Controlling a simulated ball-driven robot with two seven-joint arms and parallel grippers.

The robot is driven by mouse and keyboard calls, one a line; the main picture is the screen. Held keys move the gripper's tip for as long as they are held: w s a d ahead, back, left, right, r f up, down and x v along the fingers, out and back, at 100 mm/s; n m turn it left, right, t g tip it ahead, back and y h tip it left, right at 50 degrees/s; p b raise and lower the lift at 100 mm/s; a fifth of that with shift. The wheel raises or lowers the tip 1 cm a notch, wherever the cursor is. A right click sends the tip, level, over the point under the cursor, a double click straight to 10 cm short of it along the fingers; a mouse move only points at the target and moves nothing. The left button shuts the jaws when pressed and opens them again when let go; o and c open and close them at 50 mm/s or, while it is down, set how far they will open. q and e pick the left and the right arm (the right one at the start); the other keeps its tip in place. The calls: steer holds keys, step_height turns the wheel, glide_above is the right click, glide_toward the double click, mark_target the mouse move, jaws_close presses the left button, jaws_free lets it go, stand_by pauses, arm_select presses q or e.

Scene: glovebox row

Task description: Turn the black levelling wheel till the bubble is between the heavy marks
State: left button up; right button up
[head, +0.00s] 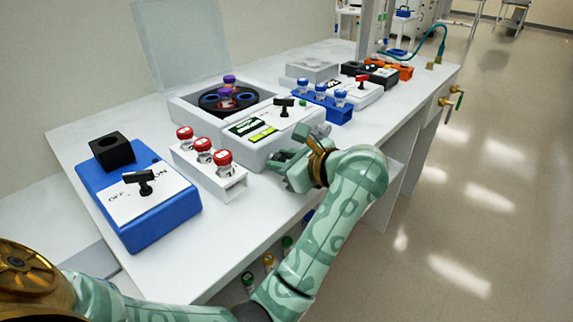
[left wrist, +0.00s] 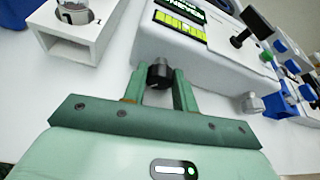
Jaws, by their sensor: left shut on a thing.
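The black levelling wheel (left wrist: 158,75) sits low on the front of the white instrument (left wrist: 205,62), between my left gripper's two fingers. My left gripper (head: 276,166) reaches in from the front right and is shut on the wheel; its fingers also show in the left wrist view (left wrist: 160,88). The wheel is hidden by the gripper in the head view. A yellow-green vial strip (left wrist: 180,30) with dark marks lies on the instrument's top; it also shows in the head view (head: 262,135). The bubble is too small to make out against the marks. My right gripper is not in view.
A white rack (head: 228,185) with red-capped vials stands left of the gripper. A blue box (head: 165,222) with a black switch is further left. A centrifuge with its clear lid (head: 182,45) raised is behind. A grey knob (left wrist: 252,103) is right of the wheel.

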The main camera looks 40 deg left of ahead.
arm_select(q)
steer(key=shift+f, duration=0.15)
steer(key=shift+n+b, duration=0.3)
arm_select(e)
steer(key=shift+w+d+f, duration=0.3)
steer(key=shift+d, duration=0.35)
arm_select(q)
steer(key=o, duration=1)
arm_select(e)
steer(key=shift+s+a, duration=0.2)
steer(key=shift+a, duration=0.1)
arm_select(q)
steer(key=shift+r, duration=0.2)
